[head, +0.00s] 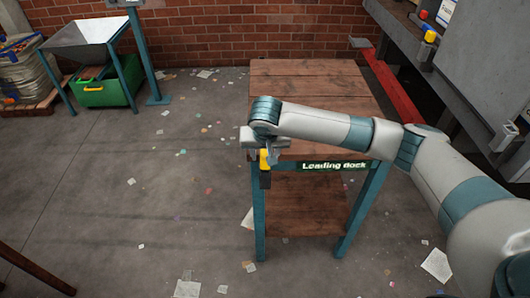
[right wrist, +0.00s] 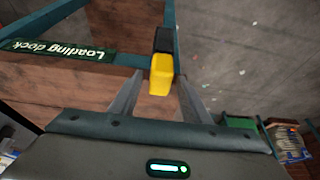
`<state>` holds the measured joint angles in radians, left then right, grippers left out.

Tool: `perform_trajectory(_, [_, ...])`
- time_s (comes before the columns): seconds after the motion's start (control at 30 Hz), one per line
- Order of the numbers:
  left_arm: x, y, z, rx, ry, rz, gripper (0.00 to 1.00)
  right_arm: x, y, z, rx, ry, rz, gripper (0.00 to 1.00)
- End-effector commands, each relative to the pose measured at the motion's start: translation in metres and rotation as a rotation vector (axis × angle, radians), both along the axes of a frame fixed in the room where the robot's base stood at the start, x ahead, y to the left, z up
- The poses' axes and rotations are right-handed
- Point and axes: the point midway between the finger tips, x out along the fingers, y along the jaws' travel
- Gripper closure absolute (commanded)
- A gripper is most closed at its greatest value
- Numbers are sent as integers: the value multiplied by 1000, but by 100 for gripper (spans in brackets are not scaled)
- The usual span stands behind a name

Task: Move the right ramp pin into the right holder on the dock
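A yellow pin (head: 264,158) stands upright at the front left corner of the loading dock (head: 300,85). Directly below it is a black part (head: 265,181), which looks like a holder at the dock's corner; how deep the pin sits in it cannot be seen. My right gripper (head: 263,151) points down over the pin. In the right wrist view the yellow pin (right wrist: 161,76) is between the two fingers, with a gap on each side, so the gripper (right wrist: 160,78) looks open around it. The black part (right wrist: 163,40) shows beyond the pin. My left gripper is not in view.
A grey machine (head: 480,60) with another yellow-topped item (head: 430,36) and a red beam (head: 392,88) stand at the right. A green bin (head: 108,84) under a metal hopper (head: 85,42) is at the back left. The floor left of the dock is mostly clear, with scattered paper scraps.

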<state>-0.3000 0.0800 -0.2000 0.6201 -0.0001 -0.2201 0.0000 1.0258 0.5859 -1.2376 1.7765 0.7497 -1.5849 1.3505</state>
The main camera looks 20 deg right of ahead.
Motion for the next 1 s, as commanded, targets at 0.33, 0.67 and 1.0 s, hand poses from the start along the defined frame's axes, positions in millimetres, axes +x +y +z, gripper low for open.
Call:
perform_trajectory(0.33, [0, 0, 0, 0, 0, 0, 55, -1, 0, 0, -1, 1, 0, 53])
perform_trajectory(0.67, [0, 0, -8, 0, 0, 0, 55, -9, 3, 22, 2, -1, 1, 53])
perform_trajectory(1.0, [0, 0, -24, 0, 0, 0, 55, -33, 10, 81, 1, -4, 2, 53])
